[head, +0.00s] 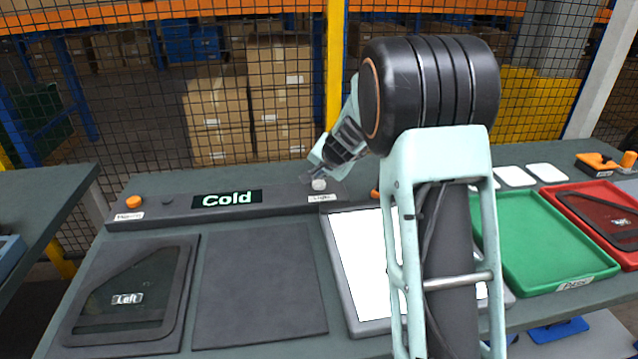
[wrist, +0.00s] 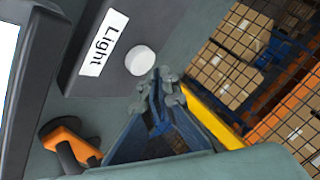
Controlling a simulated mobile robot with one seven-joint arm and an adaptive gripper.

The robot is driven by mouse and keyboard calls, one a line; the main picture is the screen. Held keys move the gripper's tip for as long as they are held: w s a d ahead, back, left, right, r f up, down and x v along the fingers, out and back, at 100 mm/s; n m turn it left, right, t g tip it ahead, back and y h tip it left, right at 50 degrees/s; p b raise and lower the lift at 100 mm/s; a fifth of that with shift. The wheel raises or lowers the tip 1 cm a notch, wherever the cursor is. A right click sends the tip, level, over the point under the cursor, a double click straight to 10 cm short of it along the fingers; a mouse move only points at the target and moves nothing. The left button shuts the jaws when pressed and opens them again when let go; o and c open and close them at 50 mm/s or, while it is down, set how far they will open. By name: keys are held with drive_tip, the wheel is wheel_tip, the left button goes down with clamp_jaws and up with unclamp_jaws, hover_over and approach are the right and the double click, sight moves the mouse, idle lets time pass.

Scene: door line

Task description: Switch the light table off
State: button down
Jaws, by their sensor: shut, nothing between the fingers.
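The light table (head: 365,262) is a grey-framed panel on the bench, its surface bright white, partly hidden behind my arm. Above it, on the dark control strip, is a round white button (head: 319,184) with a label reading "Light". The button (wrist: 139,60) and its "Light" label (wrist: 104,42) show large in the wrist view. My gripper (head: 308,178) is shut and empty, its tips right beside the button. In the wrist view my fingertips (wrist: 160,82) are just below and right of the button; I cannot tell whether they touch it.
The control strip (head: 180,212) also carries a "Cold" display (head: 227,199) and an orange knob (head: 133,202). An orange-handled item (wrist: 68,143) lies near my gripper. A green tray (head: 545,240) is at right. A mesh fence (head: 130,90) stands behind the bench.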

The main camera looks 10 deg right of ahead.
sight(320, 184)
drive_tip(key=shift+f, duration=0.1)
drive_tip(key=shift+f+b, duration=0.3)
drive_tip(key=shift+b, duration=0.2)
drive_tip(key=shift+f+b, duration=0.6)
idle(0.7)
idle(0.3)
drive_tip(key=shift+r+p, duration=0.85)
drive_tip(key=shift+r, duration=0.15)
wheel_tip(320, 184, up, 5)
drive_tip(key=p, duration=0.4)
idle(0.3)
